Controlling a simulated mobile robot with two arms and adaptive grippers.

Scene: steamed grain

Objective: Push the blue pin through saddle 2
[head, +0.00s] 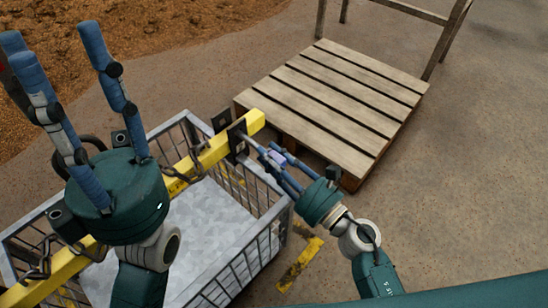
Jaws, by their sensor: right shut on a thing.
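The blue pin (276,158) is between the fingers of my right gripper (277,162), which is shut on it. Its thin grey shaft points up-left to a dark bracket (237,140) around the yellow bar (215,152), near the bar's far end. This bracket looks like a saddle, but no number is readable. The shaft's tip meets or overlaps the bracket in this view; I cannot tell how deep it sits. My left gripper (98,62) is at the left, its blue fingers spread upward, open and empty.
A wire-sided metal cage (262,235) stands below the bar, with a pale grey floor inside. Dark chains (196,162) hang at the bar. A slatted wooden pallet (335,95) is close beyond my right gripper. Brown grain (170,40) lies at the upper left. The right-hand ground is clear.

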